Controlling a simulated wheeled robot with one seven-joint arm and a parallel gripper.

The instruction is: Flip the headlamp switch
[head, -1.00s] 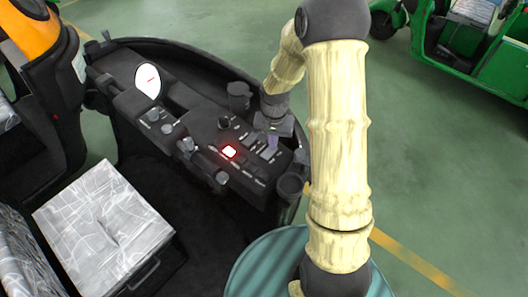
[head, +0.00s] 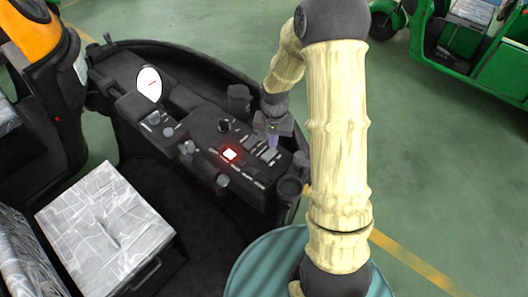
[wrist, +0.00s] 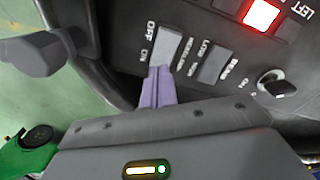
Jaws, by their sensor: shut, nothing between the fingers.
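The headlamp switch is a pale grey rocker (wrist: 169,46) with OFF and ON lettering on its left in the wrist view. My gripper's purple fingers (wrist: 157,76) are shut and empty, with their tips at the lower end of this rocker. I cannot tell if they touch it. In the head view my gripper (head: 272,142) is low over the right part of the black dashboard (head: 205,122), beside a row of grey switches. The rocker's exact tilt is hard to tell.
A darker rocker (wrist: 214,63) sits close on the right, and a rotary knob (wrist: 273,82) lies beyond it. A red lit button (head: 230,154) is on the same panel. A cup-like holder (head: 289,187) stands near the panel's right edge. A dark lever (wrist: 35,55) is at left.

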